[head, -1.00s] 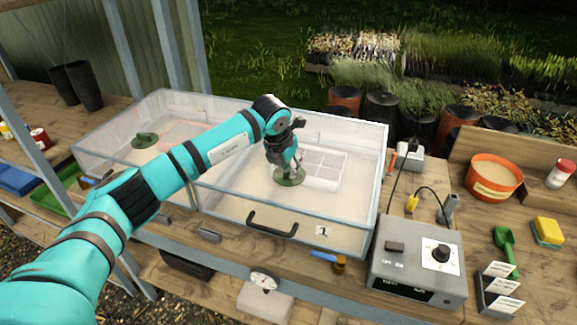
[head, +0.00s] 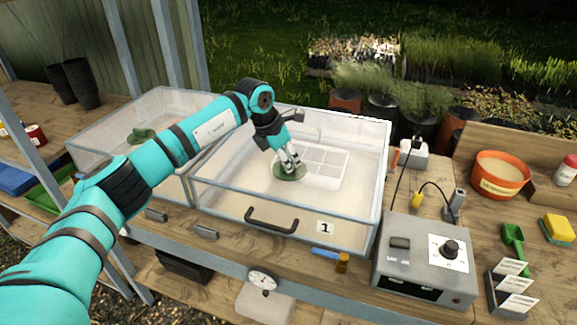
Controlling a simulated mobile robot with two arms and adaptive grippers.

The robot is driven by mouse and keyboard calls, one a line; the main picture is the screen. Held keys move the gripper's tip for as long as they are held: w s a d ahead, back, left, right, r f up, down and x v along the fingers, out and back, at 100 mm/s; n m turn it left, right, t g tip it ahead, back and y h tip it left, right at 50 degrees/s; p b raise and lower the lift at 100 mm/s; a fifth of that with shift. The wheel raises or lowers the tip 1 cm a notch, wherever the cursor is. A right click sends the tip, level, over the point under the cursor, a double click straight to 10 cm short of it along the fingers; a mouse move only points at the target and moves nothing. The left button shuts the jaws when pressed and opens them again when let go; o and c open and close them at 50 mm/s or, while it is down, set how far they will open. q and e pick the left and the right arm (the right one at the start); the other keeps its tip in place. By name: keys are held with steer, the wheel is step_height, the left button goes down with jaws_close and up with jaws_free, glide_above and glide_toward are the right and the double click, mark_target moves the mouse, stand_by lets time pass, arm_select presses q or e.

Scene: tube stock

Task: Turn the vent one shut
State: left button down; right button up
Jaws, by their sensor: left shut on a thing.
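The vent on box 1 is a round green disc (head: 289,174) on the clear lid of the propagator box marked 1 (head: 326,228). My left gripper (head: 291,163) reaches down onto the vent, tilted, with its fingers shut on the vent's raised part. The fingers hide that part, so I cannot tell how far the vent is turned. A second green vent (head: 141,136) sits on the lid of the left box (head: 100,158), untouched. My right gripper is not in view.
A black handle (head: 271,221) is on box 1's front. A grey control unit (head: 425,258) with a knob stands at the right, with cables behind it. A blue-handled tool (head: 328,253) lies before the box. An orange pot (head: 499,175) stands farther right.

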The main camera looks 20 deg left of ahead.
arm_select(q)
steer(key=m+g+h+b, duration=0.1)
steer(key=m, duration=0.3)
steer(key=shift+w+m, duration=0.15)
steer(key=shift+m, duration=0.15)
steer(key=m+g, duration=0.1)
steer(key=m, duration=0.1)
steer(key=m+g, duration=0.1)
steer(key=m, duration=0.2)
steer(key=shift+a+r+h+b, duration=0.1)
steer(key=shift+h+b, duration=0.3)
steer(key=shift+m+g, duration=0.3)
steer(key=shift+m, duration=0.1)
steer(key=c, duration=1.4)
jaws_free()
steer(key=shift+o, duration=0.2)
steer(key=v, duration=0.7)
steer(key=shift+r, duration=0.25)
steer(key=shift+a+f, duration=0.1)
